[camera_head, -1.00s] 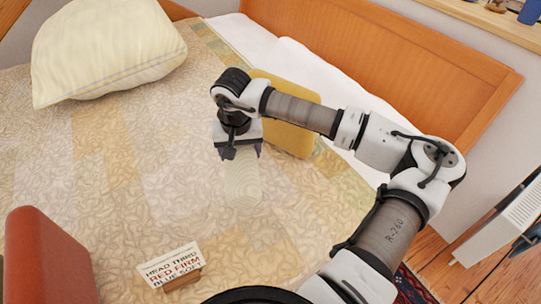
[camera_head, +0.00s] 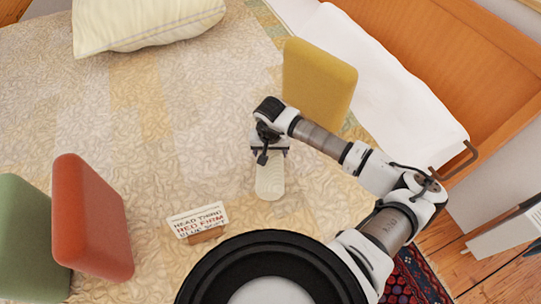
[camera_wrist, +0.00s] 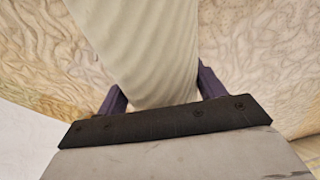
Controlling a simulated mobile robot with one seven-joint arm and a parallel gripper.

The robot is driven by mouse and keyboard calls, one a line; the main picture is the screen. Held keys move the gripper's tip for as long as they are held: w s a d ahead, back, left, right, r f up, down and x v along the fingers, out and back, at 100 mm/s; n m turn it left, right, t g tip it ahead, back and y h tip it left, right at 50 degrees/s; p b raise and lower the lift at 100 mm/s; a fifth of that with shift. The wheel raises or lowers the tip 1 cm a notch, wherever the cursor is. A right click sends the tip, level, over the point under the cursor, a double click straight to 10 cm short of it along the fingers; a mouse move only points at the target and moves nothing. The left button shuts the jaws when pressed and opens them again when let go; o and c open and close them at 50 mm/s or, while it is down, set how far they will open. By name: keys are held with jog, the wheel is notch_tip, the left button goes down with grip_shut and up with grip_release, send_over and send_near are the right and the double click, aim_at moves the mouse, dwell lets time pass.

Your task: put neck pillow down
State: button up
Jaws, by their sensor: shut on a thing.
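The neck pillow is a pale cream, ribbed, rounded piece (camera_head: 269,182) below my gripper (camera_head: 270,150) in the head view. My gripper is shut on it. In the wrist view the pillow (camera_wrist: 150,45) runs up and away between the two purple fingers of my gripper (camera_wrist: 162,92). The patterned bedspread (camera_head: 180,130) lies under it. I cannot tell whether the pillow touches the bedspread. Its upper end is hidden by the gripper in the head view.
A small sign (camera_head: 198,220) stands left of the pillow. Red (camera_head: 92,215) and green (camera_head: 32,235) cushions stand at the left, a yellow cushion (camera_head: 318,85) behind my gripper. A large cream pillow (camera_head: 150,22) lies at the back. The bed's middle left is clear.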

jog(key=shift+f+p, duration=0.4)
jog(key=shift+f, duration=1.55)
jog(key=shift+f, duration=0.15)
jog(key=o, duration=1.2)
jog(key=shift+c, duration=0.2)
